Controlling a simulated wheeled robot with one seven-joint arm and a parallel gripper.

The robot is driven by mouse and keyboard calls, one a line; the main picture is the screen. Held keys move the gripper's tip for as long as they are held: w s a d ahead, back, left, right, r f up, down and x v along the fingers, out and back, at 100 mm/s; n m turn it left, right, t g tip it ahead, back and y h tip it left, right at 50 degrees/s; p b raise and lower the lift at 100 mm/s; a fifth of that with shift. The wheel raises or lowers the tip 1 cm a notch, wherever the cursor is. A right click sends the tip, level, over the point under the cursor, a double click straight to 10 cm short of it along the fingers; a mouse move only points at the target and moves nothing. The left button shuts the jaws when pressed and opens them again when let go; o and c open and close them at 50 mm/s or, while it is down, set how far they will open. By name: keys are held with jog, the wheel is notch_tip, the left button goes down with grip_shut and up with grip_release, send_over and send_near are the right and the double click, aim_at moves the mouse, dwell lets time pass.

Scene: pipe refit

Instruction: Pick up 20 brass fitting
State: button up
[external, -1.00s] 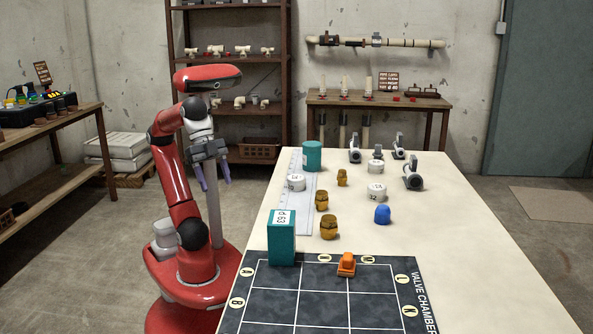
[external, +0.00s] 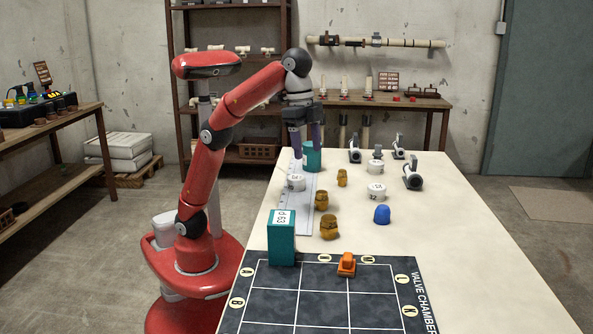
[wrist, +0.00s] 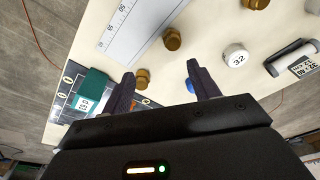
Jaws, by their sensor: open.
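Three brass fittings of differing size stand on the table: a small one (external: 342,178), a middle one (external: 321,200) and a larger one (external: 329,227). I cannot read a 20 on any of them. In the wrist view, one brass fitting (wrist: 142,78) shows between my finger lines, a second (wrist: 172,39) lies beyond, and a third (wrist: 255,4) is cut by the top edge. My gripper (external: 308,157) is open and empty, pointing down above the table's far left part, near the teal cylinder (external: 312,160).
White caps (external: 376,191), a blue piece (external: 382,215) and grey valve-like parts (external: 412,178) stand to the right. A ruler (external: 297,222) lies along the left edge. A teal block (external: 282,240) and an orange piece (external: 346,265) stand on the dark grid board (external: 320,310). The table's right side is clear.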

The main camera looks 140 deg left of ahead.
jog(key=w+a+f, duration=0.2)
jog(key=a, duration=0.1)
send_over(322, 191)
jog(key=shift+s+d+f, duration=0.1)
jog(key=shift+s+f, duration=0.15)
jog(key=shift+f, duration=0.7)
jog(key=shift+s+d+f, duration=0.1)
jog(key=shift+s+f, duration=0.1)
jog(key=shift+f, duration=0.75)
jog(key=f, duration=0.2)
jog(key=f+b, duration=0.1)
jog(key=f, duration=0.2)
jog(key=w+f+b, duration=0.1)
jog(key=f, duration=0.2)
jog(key=shift+a+f, duration=0.1)
jog(key=shift+c, duration=0.2)
jog(key=c, duration=1.1)
